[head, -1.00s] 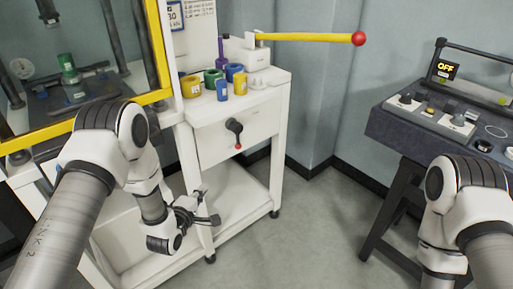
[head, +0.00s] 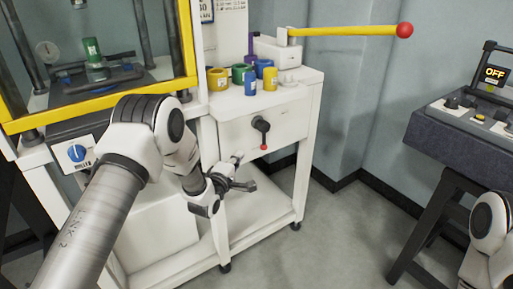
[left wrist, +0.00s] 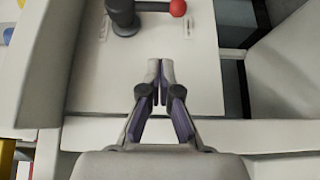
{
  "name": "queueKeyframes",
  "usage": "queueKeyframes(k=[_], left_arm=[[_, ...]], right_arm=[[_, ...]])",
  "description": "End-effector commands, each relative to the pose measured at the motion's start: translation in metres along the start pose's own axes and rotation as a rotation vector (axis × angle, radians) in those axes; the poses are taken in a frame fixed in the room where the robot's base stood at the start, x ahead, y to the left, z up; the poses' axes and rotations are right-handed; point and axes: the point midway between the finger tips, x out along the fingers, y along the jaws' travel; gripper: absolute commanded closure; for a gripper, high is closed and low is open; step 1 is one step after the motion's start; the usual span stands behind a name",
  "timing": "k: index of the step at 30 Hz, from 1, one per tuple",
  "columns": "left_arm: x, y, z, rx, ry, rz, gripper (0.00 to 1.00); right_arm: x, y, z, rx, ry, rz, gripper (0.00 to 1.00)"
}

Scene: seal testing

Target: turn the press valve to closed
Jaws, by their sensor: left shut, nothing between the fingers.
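A black lever with a red knob (head: 262,130) sits on the white front panel of the cart, hanging down. It also shows at the top of the left wrist view (left wrist: 122,12). A blue round dial (head: 78,153) is on the press base at the left; its label is too small to read. I cannot tell for sure which of these is the press valve. My left gripper (head: 246,174) is shut and empty, below and in front of the lever and apart from it. In the left wrist view its fingertips (left wrist: 160,68) are close together. My right gripper is out of view.
A yellow bar with a red ball (head: 350,31) sticks out above the cart top. Coloured containers (head: 243,76) stand on the cart. The yellow-framed press (head: 188,40) is at left. A control box (head: 455,135) reading OFF stands at right. Floor between is clear.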

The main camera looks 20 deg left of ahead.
Motion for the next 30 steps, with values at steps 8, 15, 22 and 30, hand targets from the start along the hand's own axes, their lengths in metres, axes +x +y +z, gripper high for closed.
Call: queueKeyframes(k=[8, 15, 22, 30], left_arm=[[0.06, -0.001, 0.006, 0.002, -0.003, 0.002, 1.0], [0.08, -0.001, 0.027, 0.0, -0.001, 0.0, 1.0], [0.082, 0.0, 0.028, 0.0, 0.0, -0.001, 1.0], [0.082, -0.002, 0.029, -0.005, 0.0, 0.008, 1.0]], right_arm=[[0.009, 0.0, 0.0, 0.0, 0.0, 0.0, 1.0], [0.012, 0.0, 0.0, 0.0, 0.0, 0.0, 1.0], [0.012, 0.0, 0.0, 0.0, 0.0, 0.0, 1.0], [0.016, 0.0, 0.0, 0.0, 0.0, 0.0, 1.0]])
